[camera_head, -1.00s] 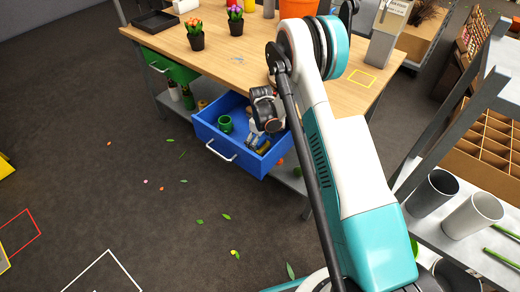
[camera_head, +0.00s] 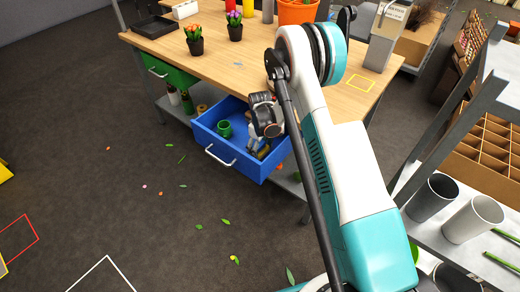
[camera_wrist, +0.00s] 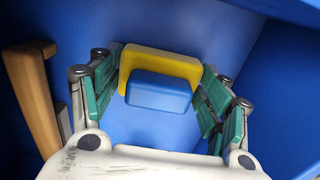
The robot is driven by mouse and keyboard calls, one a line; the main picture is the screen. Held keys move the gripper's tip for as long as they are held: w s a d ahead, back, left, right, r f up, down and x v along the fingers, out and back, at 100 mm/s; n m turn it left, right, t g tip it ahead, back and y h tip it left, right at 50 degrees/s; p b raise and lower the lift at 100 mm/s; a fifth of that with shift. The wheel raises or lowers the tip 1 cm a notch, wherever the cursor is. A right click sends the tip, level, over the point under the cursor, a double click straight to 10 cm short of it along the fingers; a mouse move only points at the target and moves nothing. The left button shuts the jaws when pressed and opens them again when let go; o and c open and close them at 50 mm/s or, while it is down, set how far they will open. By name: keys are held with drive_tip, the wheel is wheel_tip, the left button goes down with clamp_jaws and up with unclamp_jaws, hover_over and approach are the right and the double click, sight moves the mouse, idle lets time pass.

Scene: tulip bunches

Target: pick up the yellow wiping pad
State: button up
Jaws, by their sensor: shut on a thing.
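The yellow wiping pad (camera_wrist: 165,60) is in the wrist view, with a blue block-shaped part (camera_wrist: 158,92) on its near side. My gripper (camera_wrist: 162,76) has its green-padded fingers on both sides of the pad, shut on it. The pad is inside the open blue drawer (camera_head: 225,160), whose blue walls fill the wrist view. In the head view my gripper (camera_head: 266,140) reaches down into the right part of the drawer and hides most of the pad. I cannot tell whether the pad touches the drawer floor.
A green cup (camera_head: 225,129) stands in the drawer, left of my gripper. A brown wooden piece (camera_wrist: 35,95) is close to the left finger. The workbench (camera_head: 255,65) with potted tulips (camera_head: 194,40) lies above and behind. A grey shelf (camera_head: 440,215) with cups is on the right.

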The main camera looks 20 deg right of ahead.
wheel_tip(320, 180, up, 20)
drive_tip(key=p, duration=0.6)
drive_tip(key=shift+f+p, duration=0.25)
drive_tip(key=shift+p, duration=0.05)
